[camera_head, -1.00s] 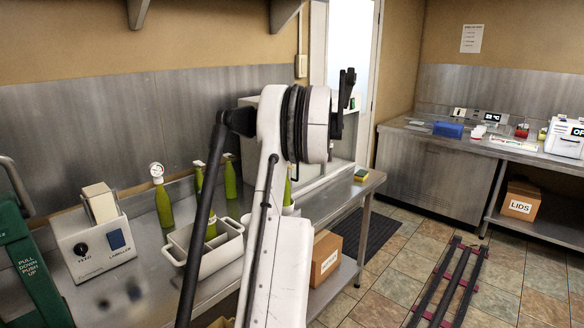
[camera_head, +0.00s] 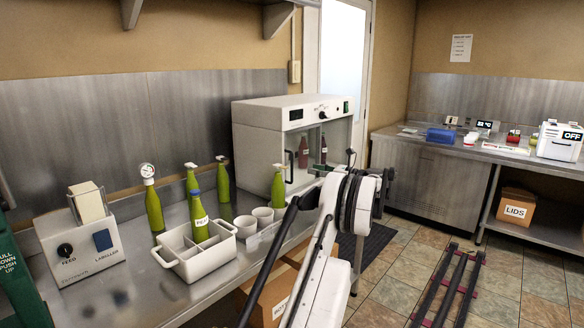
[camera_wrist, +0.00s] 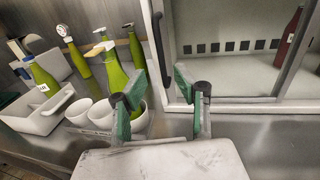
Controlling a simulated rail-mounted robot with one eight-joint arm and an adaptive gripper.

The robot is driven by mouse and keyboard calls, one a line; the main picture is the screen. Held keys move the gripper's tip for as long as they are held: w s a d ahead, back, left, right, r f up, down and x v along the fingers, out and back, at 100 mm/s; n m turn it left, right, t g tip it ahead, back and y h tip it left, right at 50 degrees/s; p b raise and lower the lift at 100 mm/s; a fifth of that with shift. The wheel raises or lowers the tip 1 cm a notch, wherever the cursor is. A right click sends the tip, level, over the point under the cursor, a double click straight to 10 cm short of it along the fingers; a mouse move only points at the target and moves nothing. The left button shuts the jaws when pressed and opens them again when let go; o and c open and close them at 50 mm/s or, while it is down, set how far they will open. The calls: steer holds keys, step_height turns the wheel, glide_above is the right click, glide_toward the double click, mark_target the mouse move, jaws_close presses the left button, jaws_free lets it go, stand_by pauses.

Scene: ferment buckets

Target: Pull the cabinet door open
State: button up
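The white cabinet (camera_head: 262,150) stands at the far end of the left bench, with controls along its top front. Its clear front door (camera_wrist: 235,45) looks closed, and dark bottles show behind it. A dark upright handle (camera_wrist: 158,40) is on the door's left side; it also shows in the head view (camera_head: 290,167). My gripper (camera_wrist: 160,82) is open and empty, its green-padded fingers spread below the handle in the wrist view and apart from it. In the head view my arm partly hides the gripper and the cabinet's lower front.
Green bottles (camera_head: 154,208), a divided white caddy (camera_head: 200,262) and white cups (camera_head: 245,226) stand on the bench left of the cabinet. A labeller (camera_head: 78,245) is farther left.

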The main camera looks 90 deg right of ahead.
glide_above(292, 180)
steer(key=shift+d, duration=0.35)
jaws_close()
stand_by(0.4)
